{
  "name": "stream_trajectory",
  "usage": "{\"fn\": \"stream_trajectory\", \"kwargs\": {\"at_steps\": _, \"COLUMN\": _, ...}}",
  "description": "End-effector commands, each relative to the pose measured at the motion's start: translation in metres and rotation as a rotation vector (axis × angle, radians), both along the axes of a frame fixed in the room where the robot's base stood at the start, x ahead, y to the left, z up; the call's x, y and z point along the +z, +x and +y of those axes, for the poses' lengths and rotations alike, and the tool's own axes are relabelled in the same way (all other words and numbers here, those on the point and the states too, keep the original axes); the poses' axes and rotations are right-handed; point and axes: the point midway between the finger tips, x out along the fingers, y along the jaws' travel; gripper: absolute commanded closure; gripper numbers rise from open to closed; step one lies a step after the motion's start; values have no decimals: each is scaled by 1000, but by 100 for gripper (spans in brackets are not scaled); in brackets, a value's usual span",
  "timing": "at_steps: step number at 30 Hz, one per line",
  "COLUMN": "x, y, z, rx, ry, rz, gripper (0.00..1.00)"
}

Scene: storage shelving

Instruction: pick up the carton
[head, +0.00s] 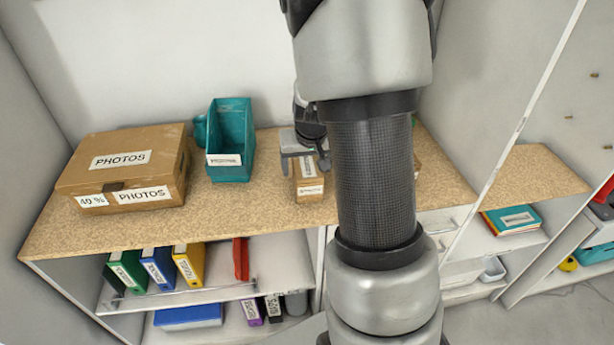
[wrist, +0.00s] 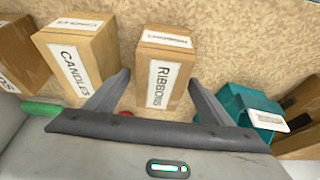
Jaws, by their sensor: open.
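The carton in line with my gripper is a small brown cardboard box labelled RIBBONS (wrist: 152,95), standing on the speckled countertop. It also shows in the head view (head: 309,186), partly hidden by my gripper. My gripper (head: 304,168) is open and above this carton. In the wrist view my gripper's fingers (wrist: 160,78) appear on either side of the carton, with nothing held. Whether they touch it I cannot tell. A similar carton labelled CANDLES (wrist: 88,60) stands to its left in the wrist view; my arm mostly hides it in the head view.
A teal bin (head: 231,142) stands left of the carton in the head view. A large PHOTOS box (head: 150,165) is further left. Another brown box (wrist: 18,50) is at the wrist view's left edge. Bare countertop lies between the bin and carton.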

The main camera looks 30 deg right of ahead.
Motion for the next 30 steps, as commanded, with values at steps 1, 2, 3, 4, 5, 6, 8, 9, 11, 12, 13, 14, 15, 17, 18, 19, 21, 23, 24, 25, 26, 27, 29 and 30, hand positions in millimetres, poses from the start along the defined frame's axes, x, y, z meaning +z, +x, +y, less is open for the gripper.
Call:
{"fn": "stream_trajectory", "kwargs": {"at_steps": 1, "x": -1, "y": 0, "z": 0, "rx": 0, "ry": 0, "rz": 0, "gripper": 25}}
{"fn": "stream_trajectory", "kwargs": {"at_steps": 2, "x": -1, "y": 0, "z": 0, "rx": 0, "ry": 0, "rz": 0, "gripper": 25}}
{"fn": "stream_trajectory", "kwargs": {"at_steps": 3, "x": -2, "y": 0, "z": 0, "rx": 0, "ry": 0, "rz": 0, "gripper": 25}}
{"fn": "stream_trajectory", "kwargs": {"at_steps": 4, "x": -2, "y": 0, "z": 0, "rx": 0, "ry": 0, "rz": 0, "gripper": 25}}
{"fn": "stream_trajectory", "kwargs": {"at_steps": 5, "x": -2, "y": 0, "z": 0, "rx": 0, "ry": 0, "rz": 0, "gripper": 25}}
{"fn": "stream_trajectory", "kwargs": {"at_steps": 6, "x": -3, "y": 0, "z": 0, "rx": 0, "ry": 0, "rz": 0, "gripper": 25}}
{"fn": "stream_trajectory", "kwargs": {"at_steps": 8, "x": -4, "y": 0, "z": 0, "rx": 1, "ry": 0, "rz": 0, "gripper": 25}}
{"fn": "stream_trajectory", "kwargs": {"at_steps": 9, "x": -4, "y": 0, "z": 0, "rx": 1, "ry": 0, "rz": 0, "gripper": 25}}
{"fn": "stream_trajectory", "kwargs": {"at_steps": 11, "x": -5, "y": 0, "z": 0, "rx": 1, "ry": 0, "rz": 0, "gripper": 25}}
{"fn": "stream_trajectory", "kwargs": {"at_steps": 12, "x": -5, "y": 0, "z": 0, "rx": 1, "ry": 0, "rz": 0, "gripper": 25}}
{"fn": "stream_trajectory", "kwargs": {"at_steps": 13, "x": -5, "y": 0, "z": 0, "rx": 1, "ry": 0, "rz": 0, "gripper": 25}}
{"fn": "stream_trajectory", "kwargs": {"at_steps": 14, "x": -5, "y": 0, "z": 0, "rx": 1, "ry": 0, "rz": 0, "gripper": 25}}
{"fn": "stream_trajectory", "kwargs": {"at_steps": 15, "x": -5, "y": 0, "z": 0, "rx": 1, "ry": 0, "rz": 0, "gripper": 25}}
{"fn": "stream_trajectory", "kwargs": {"at_steps": 17, "x": -5, "y": 0, "z": 0, "rx": 1, "ry": 0, "rz": 0, "gripper": 25}}
{"fn": "stream_trajectory", "kwargs": {"at_steps": 18, "x": -5, "y": 0, "z": 0, "rx": 1, "ry": 0, "rz": 0, "gripper": 25}}
{"fn": "stream_trajectory", "kwargs": {"at_steps": 19, "x": -5, "y": 0, "z": 0, "rx": 1, "ry": 0, "rz": 0, "gripper": 25}}
{"fn": "stream_trajectory", "kwargs": {"at_steps": 21, "x": -5, "y": 0, "z": 0, "rx": 1, "ry": 0, "rz": 0, "gripper": 27}}
{"fn": "stream_trajectory", "kwargs": {"at_steps": 23, "x": -5, "y": 0, "z": 0, "rx": 0, "ry": 0, "rz": 0, "gripper": 37}}
{"fn": "stream_trajectory", "kwargs": {"at_steps": 24, "x": -5, "y": 0, "z": 0, "rx": 0, "ry": 0, "rz": 0, "gripper": 44}}
{"fn": "stream_trajectory", "kwargs": {"at_steps": 25, "x": -5, "y": 0, "z": 0, "rx": 0, "ry": 0, "rz": 0, "gripper": 49}}
{"fn": "stream_trajectory", "kwargs": {"at_steps": 26, "x": -5, "y": 0, "z": 0, "rx": 0, "ry": 0, "rz": 0, "gripper": 54}}
{"fn": "stream_trajectory", "kwargs": {"at_steps": 27, "x": -5, "y": 0, "z": 0, "rx": 0, "ry": 0, "rz": 0, "gripper": 60}}
{"fn": "stream_trajectory", "kwargs": {"at_steps": 29, "x": -5, "y": 0, "z": 0, "rx": 0, "ry": 0, "rz": 0, "gripper": 71}}
{"fn": "stream_trajectory", "kwargs": {"at_steps": 30, "x": -5, "y": 0, "z": 0, "rx": 0, "ry": 0, "rz": 0, "gripper": 77}}
